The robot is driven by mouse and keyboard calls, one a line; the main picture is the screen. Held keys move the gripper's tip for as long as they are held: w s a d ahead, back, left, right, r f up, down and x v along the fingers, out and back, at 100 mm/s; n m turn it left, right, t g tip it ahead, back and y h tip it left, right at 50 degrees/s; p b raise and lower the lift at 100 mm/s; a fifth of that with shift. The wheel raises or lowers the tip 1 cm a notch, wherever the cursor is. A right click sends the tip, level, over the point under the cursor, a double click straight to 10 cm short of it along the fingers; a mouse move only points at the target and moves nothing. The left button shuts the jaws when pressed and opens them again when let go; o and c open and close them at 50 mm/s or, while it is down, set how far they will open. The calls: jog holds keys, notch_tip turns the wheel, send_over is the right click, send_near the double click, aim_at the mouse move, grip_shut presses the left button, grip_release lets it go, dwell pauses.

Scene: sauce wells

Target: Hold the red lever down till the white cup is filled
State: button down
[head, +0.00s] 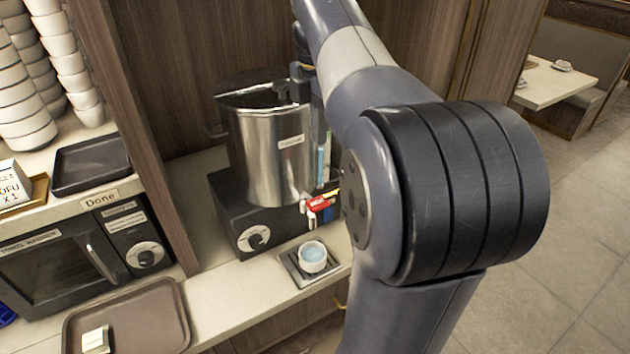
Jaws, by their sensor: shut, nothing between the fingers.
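The red lever (319,204) sticks out at the front of the steel pot (268,150), low on its right side. The white cup (312,257) stands upright on a small dark drip tray (290,262) below and in front of the lever. Its inside looks pale blue; I cannot tell how full it is. No clear stream shows between lever and cup. My gripper (326,187) is shut and empty, pointing down beside the pot close to the lever. My arm hides much of it, and I cannot tell whether it touches the lever.
The pot stands on a black base with a knob (254,239). A brown tray (125,318) lies on the counter at the lower left. A microwave (60,262), a black tray (90,163) and stacked white bowls (72,65) are at left. My arm fills the right middle.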

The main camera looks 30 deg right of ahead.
aim_at(318, 202)
jog(key=shift+f, duration=0.1)
notch_tip(318, 202, down, 14)
jog(key=shift+r+p, duration=0.1)
jog(key=shift+p, duration=0.3)
dwell(0.3)
jog(key=shift+s, duration=0.1)
